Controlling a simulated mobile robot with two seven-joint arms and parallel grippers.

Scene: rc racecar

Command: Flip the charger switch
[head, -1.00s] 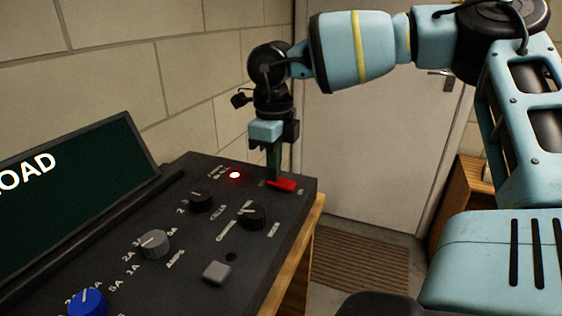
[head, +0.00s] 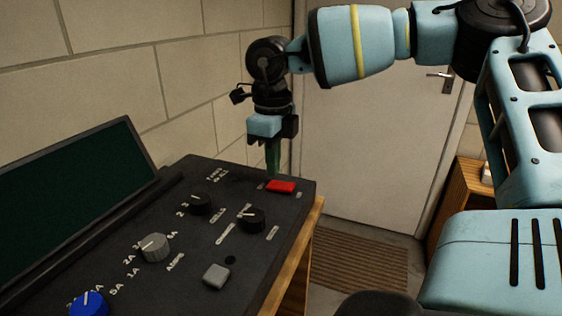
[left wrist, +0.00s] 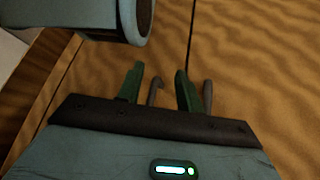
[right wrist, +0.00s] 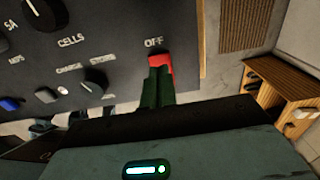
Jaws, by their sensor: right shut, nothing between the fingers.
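The red charger switch (head: 281,187) sits at the far right corner of the black charger panel (head: 262,265). In the right wrist view the switch (right wrist: 160,62) is next to the word OFF. My right gripper (head: 273,173) is shut and empty, pointing down at the far edge of the switch. In the right wrist view its green fingertips (right wrist: 158,70) overlap the switch's edge; I cannot tell if they touch it. The charger screen (head: 75,200) is dark and blank. My left gripper (left wrist: 158,78) shows only in its wrist view, with its fingers apart over a wooden surface.
The panel also carries a blue knob (head: 89,303), a grey knob (head: 155,247), black knobs (head: 252,219) and a grey button (head: 216,277). A block wall (head: 200,70) stands behind. A door (head: 375,150) and a brown mat (head: 360,262) are to the right.

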